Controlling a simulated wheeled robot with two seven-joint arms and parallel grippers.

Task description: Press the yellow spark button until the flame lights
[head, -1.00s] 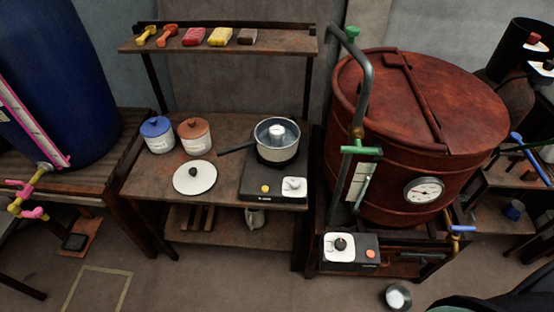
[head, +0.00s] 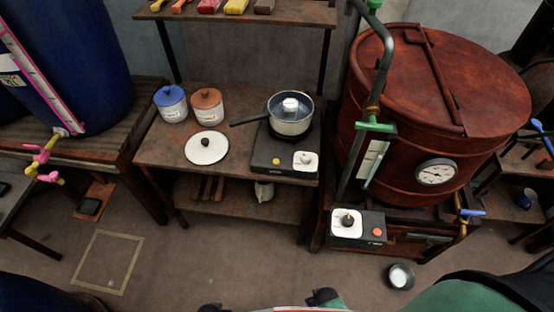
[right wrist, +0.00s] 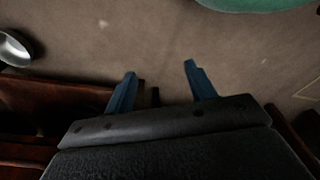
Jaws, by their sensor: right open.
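The yellow spark button (head: 276,161) is on the front panel of a black burner unit (head: 262,150) on the middle bench, left of a white dial plate with a knob (head: 305,160). A saucepan (head: 290,122) sits on this burner, its handle pointing left. I see no flame; the pan covers the burner top. My right gripper (right wrist: 159,68) shows in the right wrist view, open and empty, over the floor and apart from the button. The button is not in that view. I cannot make out either gripper in the head view.
A white lid (head: 207,148), a blue-lidded jar (head: 171,104) and a brown-lidded jar (head: 208,106) stand on the bench. A shelf (head: 230,16) is above. Right is a red vat (head: 420,95) over a control box with an orange button (head: 377,232). A metal bowl (head: 400,277) lies on the floor.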

